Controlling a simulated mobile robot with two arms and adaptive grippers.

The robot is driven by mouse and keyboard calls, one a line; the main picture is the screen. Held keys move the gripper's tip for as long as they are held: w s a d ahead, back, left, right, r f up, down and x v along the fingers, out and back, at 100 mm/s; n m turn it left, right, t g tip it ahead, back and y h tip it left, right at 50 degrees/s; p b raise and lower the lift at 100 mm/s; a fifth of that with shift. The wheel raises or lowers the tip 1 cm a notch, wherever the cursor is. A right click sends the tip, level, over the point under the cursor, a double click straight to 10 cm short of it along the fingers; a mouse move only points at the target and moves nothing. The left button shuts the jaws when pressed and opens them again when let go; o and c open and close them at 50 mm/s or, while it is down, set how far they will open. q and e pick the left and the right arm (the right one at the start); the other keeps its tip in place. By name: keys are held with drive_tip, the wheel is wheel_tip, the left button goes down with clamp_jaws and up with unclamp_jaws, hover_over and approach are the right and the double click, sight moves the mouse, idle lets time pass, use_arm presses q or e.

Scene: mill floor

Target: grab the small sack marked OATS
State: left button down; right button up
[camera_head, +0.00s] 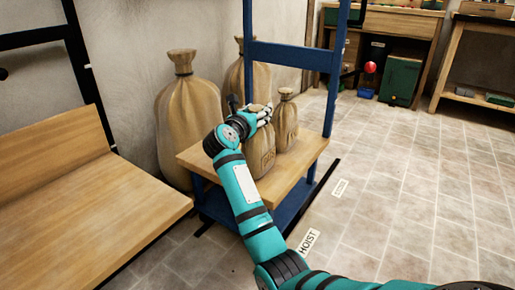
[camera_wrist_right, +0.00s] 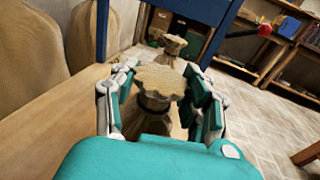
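Two small tan sacks stand on the wooden top of a blue-framed stand (camera_head: 202,158). The nearer small sack (camera_head: 261,162) has dark lettering on its front that I cannot read clearly. The other small sack (camera_head: 287,128) stands just behind it to the right. My right gripper (camera_head: 262,112) is at the tied top of the nearer sack. In the right wrist view, its fingers (camera_wrist_right: 162,85) are spread on both sides of the nearer sack's frilled top (camera_wrist_right: 160,80), apart from it. The nearer sack's body is mostly hidden there by my gripper. My left gripper is not in view.
Large sacks (camera_head: 190,110) stand on the floor behind the stand, by the wall. A blue upright and crossbar (camera_head: 290,56) rise close beyond the gripper. A wooden bench (camera_head: 75,210) is at the left. The tiled floor at the right is open, with a HOIST label (camera_head: 308,242).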

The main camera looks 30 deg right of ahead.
clamp_jaws()
drive_tip(key=shift+r, duration=0.2)
